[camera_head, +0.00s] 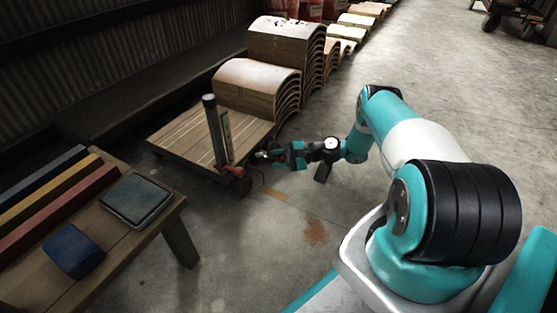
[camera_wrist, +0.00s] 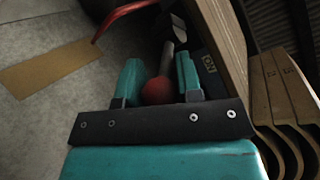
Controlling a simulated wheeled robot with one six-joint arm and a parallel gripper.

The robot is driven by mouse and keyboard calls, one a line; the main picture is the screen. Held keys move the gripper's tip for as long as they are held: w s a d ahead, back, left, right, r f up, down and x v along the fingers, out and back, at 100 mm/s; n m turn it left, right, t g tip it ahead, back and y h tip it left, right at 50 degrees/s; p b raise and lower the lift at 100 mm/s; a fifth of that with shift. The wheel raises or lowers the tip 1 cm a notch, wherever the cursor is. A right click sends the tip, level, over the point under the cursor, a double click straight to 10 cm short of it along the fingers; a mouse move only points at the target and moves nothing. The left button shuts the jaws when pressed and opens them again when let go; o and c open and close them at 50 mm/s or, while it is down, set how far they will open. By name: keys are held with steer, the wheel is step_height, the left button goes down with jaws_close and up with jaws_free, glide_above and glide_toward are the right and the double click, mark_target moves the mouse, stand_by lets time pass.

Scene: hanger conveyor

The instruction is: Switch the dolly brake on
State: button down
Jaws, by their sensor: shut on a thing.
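The dolly (camera_head: 185,135) is a low wooden platform on dark wheels, with an upright dark post (camera_head: 212,125) at its near side. Its wooden edge also shows in the wrist view (camera_wrist: 223,35). My gripper (camera_head: 266,155) is at the dolly's right corner, low by a wheel. In the wrist view my gripper (camera_wrist: 158,82) is shut on a red ball knob (camera_wrist: 157,92) at the end of a grey metal lever (camera_wrist: 167,58), which I take for the brake lever. The lever's far end is partly hidden, so its brake position cannot be told.
Stacked curved wooden panels (camera_head: 285,55) stand behind the dolly. A bench (camera_head: 150,235) at lower left carries coloured bars, a blue block (camera_head: 74,250) and a dark pad (camera_head: 136,199). A red bent rod (camera_wrist: 122,13) is close by. The floor to the right is open.

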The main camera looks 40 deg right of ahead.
steer(key=shift+w+d+n+g, duration=0.1)
steer(key=shift+d+n+g, duration=0.15)
steer(key=shift+n+g, duration=0.05)
steer(key=c, duration=0.8)
jaws_free()
steer(key=shift+a, duration=0.1)
